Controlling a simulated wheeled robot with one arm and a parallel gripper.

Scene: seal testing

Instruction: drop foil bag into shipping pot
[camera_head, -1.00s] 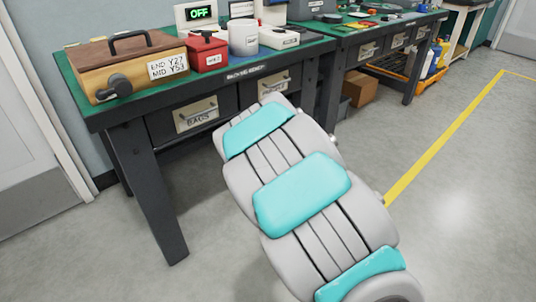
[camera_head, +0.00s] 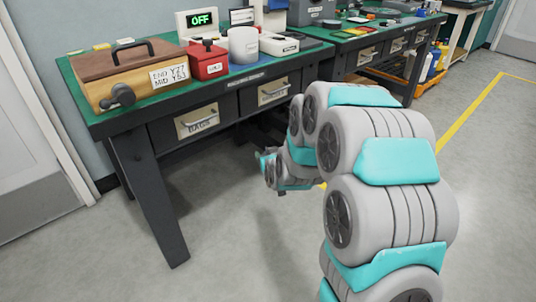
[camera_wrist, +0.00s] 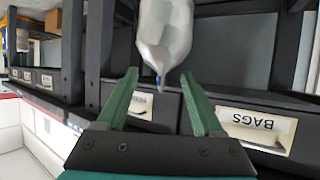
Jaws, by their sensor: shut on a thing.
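The silver foil bag (camera_wrist: 165,35) shows in the wrist view at the tips of my gripper's green fingers (camera_wrist: 160,74). My gripper is shut on it by its narrow end. The wrist picture is upside down, so the bag hangs below the fingers. In the head view my wrist is low in front of the bench, below the drawers; the bag cannot be made out there. A grey-white round pot (camera_head: 243,46), likely the shipping pot, stands upright on the bench, well above my gripper. Its label is too small to read.
The green-topped bench (camera_head: 80,88) has a wooden box with a handle (camera_head: 130,73), a red labelled box (camera_head: 208,62) and an OFF display (camera_head: 201,19). The BAGS drawer (camera_head: 197,122) is shut. The floor in front is clear.

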